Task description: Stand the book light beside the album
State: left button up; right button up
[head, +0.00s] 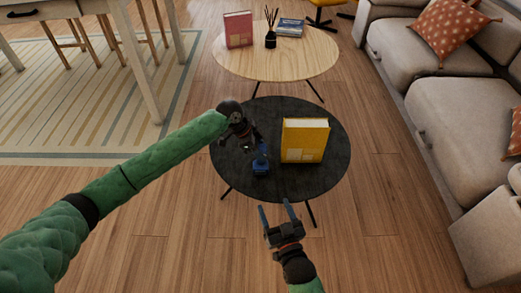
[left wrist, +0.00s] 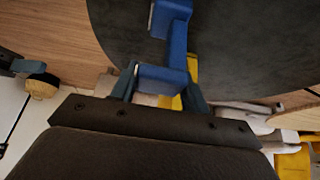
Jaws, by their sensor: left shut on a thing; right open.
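The blue book light (head: 261,167) is upright at the dark round table, left of a yellow album (head: 305,141) that stands upright on the same table. A small gap shows between them. My left gripper (head: 254,147) is shut on the upper part of the book light. In the left wrist view the blue book light (left wrist: 178,45) sits between the fingers, and a bit of yellow shows behind it. Whether its base touches the table is hard to tell. My right gripper (head: 278,216) is open and empty, in front of the table's near edge.
The dark round table (head: 235,179) has free room at its front and right. Behind it, a light wooden table (head: 315,61) holds a pink book (head: 238,29), a reed diffuser (head: 270,38) and a blue book stack (head: 290,28). A sofa (head: 450,120) stands on the right.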

pick_arm(q)
jog(key=shift+f, duration=0.1)
pick_arm(e)
jog(key=shift+f, duration=0.15)
dwell(0.3)
pick_arm(q)
jog(key=o, duration=1.1)
jog(key=shift+o, duration=1.4)
pick_arm(e)
jog(key=shift+s+f, duration=0.1)
jog(key=shift+f, duration=0.2)
pick_arm(q)
jog(key=shift+a+r, duration=0.3)
jog(key=shift+r, duration=0.3)
jog(key=p+v, duration=0.1)
jog(key=v, duration=0.9)
jog(key=shift+a+r, duration=0.15)
jog(key=shift+r, duration=0.2)
pick_arm(e)
jog(key=s+f+g, duration=0.4)
jog(key=f+g, duration=0.1)
jog(key=f, duration=0.8)
jog(key=shift+s+d+h, duration=0.15)
jog(key=shift+h, duration=0.25)
